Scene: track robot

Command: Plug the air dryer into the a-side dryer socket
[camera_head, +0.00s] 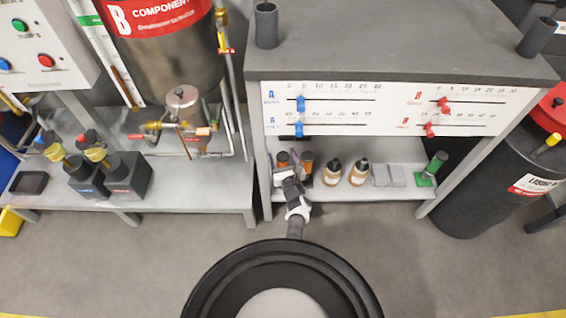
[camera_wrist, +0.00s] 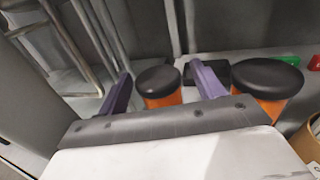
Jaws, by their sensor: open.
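Two orange canisters with black caps stand on the lower shelf; the left one (camera_wrist: 162,88) and the right one (camera_wrist: 267,84) show in the wrist view. They are small and partly covered in the head view. I cannot tell from any label which thing is the air dryer. My gripper (camera_wrist: 160,72) is open, its two purple-grey fingers on either side of the left canister, with gaps visible. In the head view my gripper (camera_head: 290,176) reaches into the shelf at its left end. I cannot make out the a-side dryer socket.
Two tan bottles (camera_head: 345,172), grey blocks (camera_head: 388,175) and a green item (camera_head: 431,168) stand right of the canisters. A slider panel (camera_head: 390,110) overhangs the shelf. The left bench holds two black boxes (camera_head: 107,177). A black drum (camera_head: 475,175) stands at right.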

